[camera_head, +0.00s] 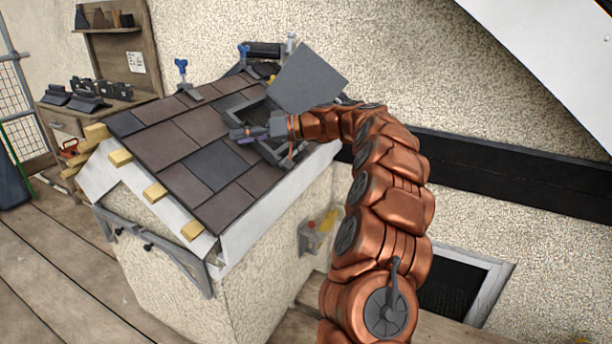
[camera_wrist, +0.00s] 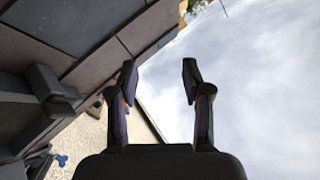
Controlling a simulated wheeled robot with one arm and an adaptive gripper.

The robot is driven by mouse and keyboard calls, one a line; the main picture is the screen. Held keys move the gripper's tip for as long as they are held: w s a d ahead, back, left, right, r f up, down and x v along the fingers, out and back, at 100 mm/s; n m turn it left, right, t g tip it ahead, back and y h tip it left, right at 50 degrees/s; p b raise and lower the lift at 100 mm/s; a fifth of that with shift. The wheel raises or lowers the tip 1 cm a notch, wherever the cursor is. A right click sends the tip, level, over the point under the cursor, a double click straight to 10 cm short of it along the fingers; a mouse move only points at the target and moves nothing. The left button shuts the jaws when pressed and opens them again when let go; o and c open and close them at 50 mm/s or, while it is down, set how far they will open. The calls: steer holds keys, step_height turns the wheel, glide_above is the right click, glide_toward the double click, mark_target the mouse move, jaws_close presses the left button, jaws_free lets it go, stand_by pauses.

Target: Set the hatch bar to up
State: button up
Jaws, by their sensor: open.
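The roof hatch stands open, with its flat grey lid (camera_head: 308,78) raised and tilted above a dark grey frame (camera_head: 232,104) in the tiled roof. My gripper (camera_head: 238,134) is over the lower part of the hatch opening, pointing left in the head view. In the wrist view its two fingers (camera_wrist: 159,76) are spread apart with nothing between them. Dark grey hatch-frame parts (camera_wrist: 45,85) show at the left there, beside the fingers. I cannot make out the hatch bar clearly; my gripper and arm cover part of the hatch.
Brown and grey tiles (camera_head: 165,146) cover the slope around the hatch. Blue-topped clamps (camera_head: 182,68) stand near the ridge. A workbench (camera_head: 95,100) with dark parts is at the left. A small wall box (camera_head: 318,236) is below the eave. The wooden floor at lower left is clear.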

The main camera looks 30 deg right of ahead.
steer(key=w+d+f+t+h+b, duration=0.1)
steer(key=w+d+f+t+b, duration=0.2)
steer(key=d, duration=0.4)
steer(key=d+f+t+b, duration=0.1)
steer(key=d+f+b, duration=0.1)
steer(key=d+f, duration=0.4)
steer(key=n+t+h+b, duration=0.1)
steer(key=t+h+b, duration=0.2)
steer(key=b, duration=0.3)
glide_toward(295, 156)
steer(key=x, duration=0.6)
steer(key=shift+w+d+f, duration=0.15)
steer(key=shift+d+f, duration=0.1)
steer(key=shift+f, duration=0.05)
jaws_close()
